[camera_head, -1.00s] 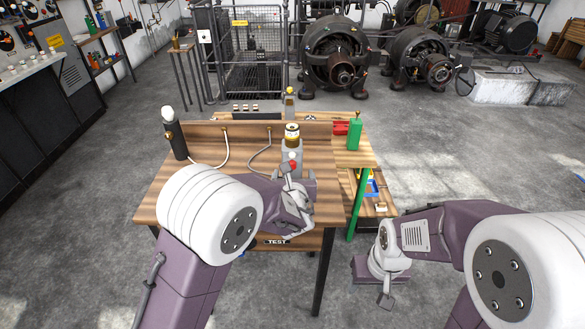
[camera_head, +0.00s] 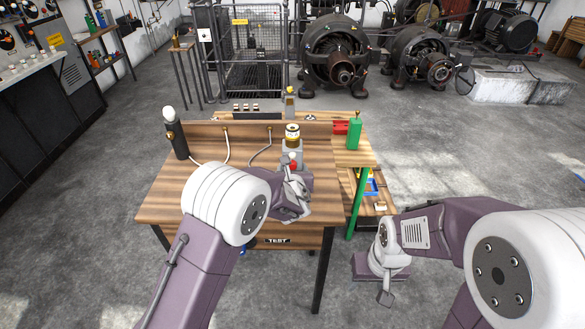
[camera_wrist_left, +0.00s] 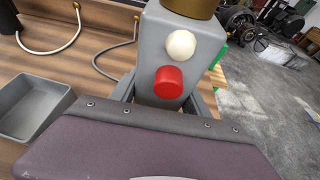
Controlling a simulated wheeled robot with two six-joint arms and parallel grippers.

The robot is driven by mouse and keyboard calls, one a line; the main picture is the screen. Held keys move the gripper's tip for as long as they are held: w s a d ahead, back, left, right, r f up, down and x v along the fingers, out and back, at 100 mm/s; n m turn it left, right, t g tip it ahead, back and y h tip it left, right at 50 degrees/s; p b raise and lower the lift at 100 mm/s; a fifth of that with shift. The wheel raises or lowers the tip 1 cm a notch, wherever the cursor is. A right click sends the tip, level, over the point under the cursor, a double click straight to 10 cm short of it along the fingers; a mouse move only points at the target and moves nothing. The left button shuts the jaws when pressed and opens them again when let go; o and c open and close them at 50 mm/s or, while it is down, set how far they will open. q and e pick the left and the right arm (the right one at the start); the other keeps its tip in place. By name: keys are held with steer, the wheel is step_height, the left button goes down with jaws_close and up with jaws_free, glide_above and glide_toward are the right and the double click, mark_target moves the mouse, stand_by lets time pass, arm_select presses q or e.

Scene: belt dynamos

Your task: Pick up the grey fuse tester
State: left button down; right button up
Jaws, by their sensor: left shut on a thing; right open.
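The grey fuse tester (camera_head: 291,150) is a grey box on the wooden test bench, with a brass-and-cream part on top. In the left wrist view the tester (camera_wrist_left: 150,50) shows a white lamp and a red button on its face. My left gripper (camera_head: 292,172) is shut on the tester. In the wrist view its grey fingers lie on both sides of the box, partly hidden by the wrist. The tester's base is hidden, so I cannot tell whether it touches the bench. My right gripper (camera_head: 386,297) is open and empty, low over the floor right of the bench.
The wooden bench (camera_head: 160,205) has a raised back board and cables. A black post with a white bulb (camera_head: 175,135) stands at its left. A grey tray (camera_wrist_left: 32,108) lies left of the tester. A green box (camera_head: 354,134) and red item (camera_head: 340,127) stand behind right.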

mark_target(295, 161)
arm_select(q)
steer(key=shift+r, duration=0.1)
steer(key=r, duration=0.4)
steer(key=shift+s+d+r, duration=0.15)
steer(key=shift+d+r, duration=0.05)
steer(key=shift+d, duration=0.15)
steer(key=s+d+r+p, duration=0.2)
steer(key=s+d+r, duration=0.3)
steer(key=d, duration=0.4)
steer(key=shift+s+d+r, duration=0.2)
steer(key=shift+s+r, duration=0.1)
steer(key=shift+r, duration=0.45)
steer(key=w+a+f+b, duration=0.1)
steer(key=a+f+b, duration=0.2)
steer(key=b, duration=0.1)
steer(key=w+a+f+b, duration=0.2)
steer(key=a+f+b, duration=0.1)
steer(key=b, duration=0.1)
steer(key=w+a+f+b, duration=0.2)
steer(key=a+f+b, duration=0.1)
steer(key=b, duration=0.1)
steer(key=shift+w+a+f, duration=0.15)
steer(key=shift+w+f, duration=0.05)
steer(key=shift+f, duration=0.05)
steer(key=shift+w+a+f+b, duration=0.15)
steer(key=shift+w+a+b, duration=0.1)
steer(key=shift+a+b, duration=0.25)
